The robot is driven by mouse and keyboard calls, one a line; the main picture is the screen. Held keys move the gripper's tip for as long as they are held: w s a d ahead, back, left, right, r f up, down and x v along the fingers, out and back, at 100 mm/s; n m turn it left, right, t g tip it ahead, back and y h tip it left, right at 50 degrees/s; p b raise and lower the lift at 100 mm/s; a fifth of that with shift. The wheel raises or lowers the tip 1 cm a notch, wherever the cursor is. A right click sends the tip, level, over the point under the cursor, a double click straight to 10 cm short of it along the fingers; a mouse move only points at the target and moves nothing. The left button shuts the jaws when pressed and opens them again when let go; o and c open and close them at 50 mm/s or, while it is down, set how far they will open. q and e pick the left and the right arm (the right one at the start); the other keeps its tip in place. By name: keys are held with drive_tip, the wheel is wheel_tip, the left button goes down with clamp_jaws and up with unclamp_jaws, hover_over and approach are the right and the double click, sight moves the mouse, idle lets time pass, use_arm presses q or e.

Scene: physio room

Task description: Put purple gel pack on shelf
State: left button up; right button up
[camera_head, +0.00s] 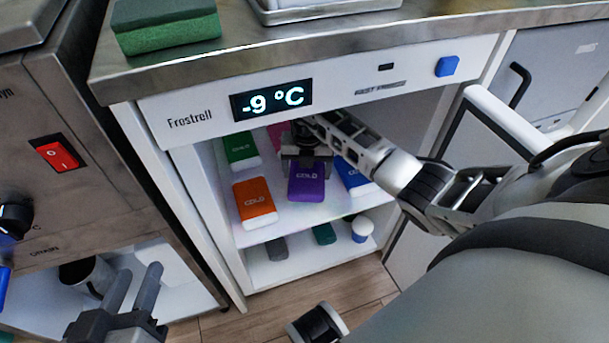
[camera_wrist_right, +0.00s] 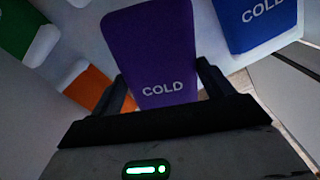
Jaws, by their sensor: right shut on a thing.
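The purple gel pack (camera_head: 307,184), marked COLD, is inside the open freezer at its upper shelf (camera_head: 290,217). My right gripper (camera_head: 306,158) reaches into the freezer and is shut on the pack. In the right wrist view the purple pack (camera_wrist_right: 152,60) stands between the two fingers of my right gripper (camera_wrist_right: 166,88). I cannot tell whether the pack touches the shelf. My left gripper (camera_head: 134,290) is open and empty at the lower left, outside the freezer.
On the same shelf are an orange pack (camera_head: 255,200), a green pack (camera_head: 241,150), a blue pack (camera_head: 352,177) and a partly hidden pink pack (camera_head: 279,136). Several items stand on the lower shelf, including a blue-and-white one (camera_head: 362,229). The freezer's display panel (camera_head: 271,100) overhangs my right arm.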

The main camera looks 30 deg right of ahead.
sight(307, 171)
wheel_tip(307, 171, down, 4)
drive_tip(key=shift+b, duration=0.85)
use_arm(q)
drive_tip(key=shift+w+d+r+n+h, duration=0.15)
drive_tip(key=shift+d+r+n+h, duration=0.15)
drive_tip(key=shift+n+h, duration=0.1)
drive_tip(key=shift+f, duration=0.1)
use_arm(e)
drive_tip(key=o, duration=0.8)
drive_tip(key=shift+f, duration=0.15)
drive_tip(key=o, duration=0.3)
use_arm(q)
drive_tip(key=shift+r, duration=0.2)
use_arm(e)
drive_tip(key=shift+o, duration=0.2)
drive_tip(key=shift+r+p, duration=0.3)
drive_tip(key=shift+r, duration=0.3)
use_arm(q)
drive_tip(key=f+y+p, duration=0.1)
drive_tip(key=p, duration=0.1)
drive_tip(key=a+f+m+g+p, duration=0.1)
drive_tip(key=p, duration=0.1)
drive_tip(key=shift+a+f+y, duration=0.15)
drive_tip(key=shift+y, duration=0.25)
use_arm(e)
wheel_tip(307, 171, up, 11)
drive_tip(key=shift+r, duration=0.1)
